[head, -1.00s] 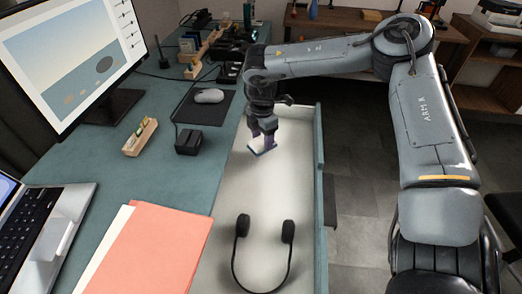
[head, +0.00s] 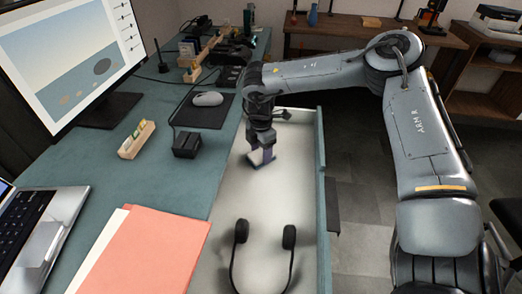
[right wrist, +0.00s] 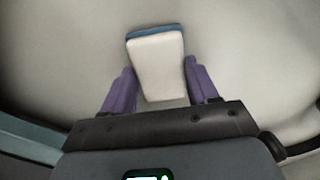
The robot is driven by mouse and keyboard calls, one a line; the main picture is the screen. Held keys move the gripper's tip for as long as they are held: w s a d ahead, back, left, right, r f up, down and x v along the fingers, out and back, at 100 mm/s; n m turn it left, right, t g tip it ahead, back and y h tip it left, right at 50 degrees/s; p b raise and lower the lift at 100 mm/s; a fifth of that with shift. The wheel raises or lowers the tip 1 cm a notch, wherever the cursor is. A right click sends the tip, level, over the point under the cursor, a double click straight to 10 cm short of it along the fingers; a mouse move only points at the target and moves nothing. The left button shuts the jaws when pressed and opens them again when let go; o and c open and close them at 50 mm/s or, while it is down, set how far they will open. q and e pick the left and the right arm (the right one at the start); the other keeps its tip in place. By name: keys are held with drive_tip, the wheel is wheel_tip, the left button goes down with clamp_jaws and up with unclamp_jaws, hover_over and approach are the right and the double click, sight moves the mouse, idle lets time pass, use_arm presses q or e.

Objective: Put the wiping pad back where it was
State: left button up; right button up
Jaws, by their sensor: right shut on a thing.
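The wiping pad (head: 262,158) is a small white block with a blue layer along one edge. My right gripper (head: 262,154) is shut on it, inside the outline of the open drawer (head: 268,195). In the right wrist view the pad (right wrist: 157,66) sits between the two purple fingers of the right gripper (right wrist: 160,88), its blue edge facing away. The pad is tilted in the head view. I cannot tell whether it touches the drawer floor. My left gripper is not in view.
Headphones (head: 240,232) lie in the near part of the drawer. The desk (head: 150,185) to the left holds a small wooden holder (head: 137,139), a black box (head: 186,145), a mouse (head: 207,99), a pink folder (head: 150,250) and a laptop. The drawer floor around the pad is clear.

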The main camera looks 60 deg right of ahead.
sight(261, 154)
drive_tip(key=o, duration=1)
drive_tip(key=shift+r+p, duration=0.3)
drive_tip(key=shift+p, duration=0.05)
wheel_tip(261, 154, up, 12)
drive_tip(key=p, duration=0.5)
drive_tip(key=shift+a+f, duration=0.1)
drive_tip(key=shift+f, duration=0.05)
